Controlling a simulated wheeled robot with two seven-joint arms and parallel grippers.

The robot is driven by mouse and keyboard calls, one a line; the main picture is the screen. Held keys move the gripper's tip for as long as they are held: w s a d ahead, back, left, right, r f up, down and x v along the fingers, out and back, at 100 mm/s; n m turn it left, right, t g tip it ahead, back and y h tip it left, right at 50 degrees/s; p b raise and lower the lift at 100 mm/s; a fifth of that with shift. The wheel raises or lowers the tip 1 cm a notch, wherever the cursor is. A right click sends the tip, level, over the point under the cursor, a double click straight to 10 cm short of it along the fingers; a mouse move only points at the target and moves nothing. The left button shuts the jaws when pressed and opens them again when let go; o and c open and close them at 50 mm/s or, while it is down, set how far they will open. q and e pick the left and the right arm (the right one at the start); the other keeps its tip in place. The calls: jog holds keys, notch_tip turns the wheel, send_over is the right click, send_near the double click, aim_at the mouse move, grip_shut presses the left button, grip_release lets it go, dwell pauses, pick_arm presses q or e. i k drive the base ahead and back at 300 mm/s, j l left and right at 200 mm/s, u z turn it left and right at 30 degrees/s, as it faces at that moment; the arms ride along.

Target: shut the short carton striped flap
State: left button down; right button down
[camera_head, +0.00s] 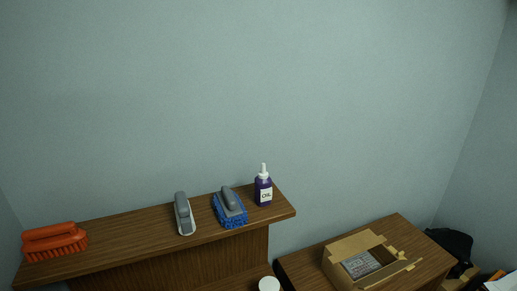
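A short open cardboard carton (340,276) stands on the lower brown wooden table at the bottom right. Its top is open, and a grey printed item (361,264) lies inside. A tan flap (355,246) shows along its back edge, and a narrow flap (398,273) sticks out along its front right edge. Stripes on a flap are too small to make out. Neither of my grippers is in view.
A higher wooden shelf (135,236) at the left holds an orange brush (55,242), a grey-white tool (184,214), a blue brush (230,209) and a purple oil bottle (263,190). A white round object (269,284) is below. Dark items (452,243) lie right of the table (301,264).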

aim_at(367, 282)
jog(key=z, duration=1.2)
jog(key=k+j+z, duration=0.25)
jog(key=k+z, duration=0.25)
jog(key=k+j, duration=0.05)
jog(key=k, duration=0.05)
